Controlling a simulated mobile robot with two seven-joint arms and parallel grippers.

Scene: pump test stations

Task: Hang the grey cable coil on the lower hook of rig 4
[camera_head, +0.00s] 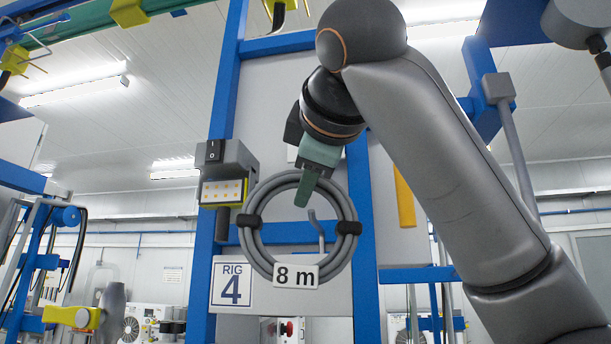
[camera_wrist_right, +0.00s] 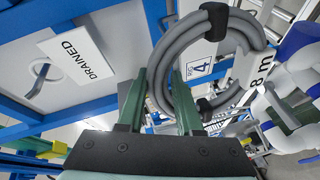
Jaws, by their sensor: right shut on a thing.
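The grey cable coil (camera_head: 262,263) hangs upright in front of rig 4, with black ties on both sides and a white "8 m" tag (camera_head: 296,276) at its bottom. My right gripper (camera_head: 306,188) is shut on the top of the coil. In the right wrist view, the coil (camera_wrist_right: 164,62) lies at and beyond the green fingers (camera_wrist_right: 158,100). A pale metal hook (camera_head: 316,228) shows through the coil's opening; whether the coil touches it cannot be told. The rig 4 sign (camera_head: 232,284) is at the coil's lower left. My left gripper is not in view.
A switch box with a lit lamp panel (camera_head: 222,190) stands close left of the coil. Blue uprights (camera_head: 362,200) flank the rig's panel. In the right wrist view, another hook (camera_wrist_right: 38,80) sits beside a "DRAINED" sign (camera_wrist_right: 80,52). A yellow bar (camera_head: 403,195) is at the right.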

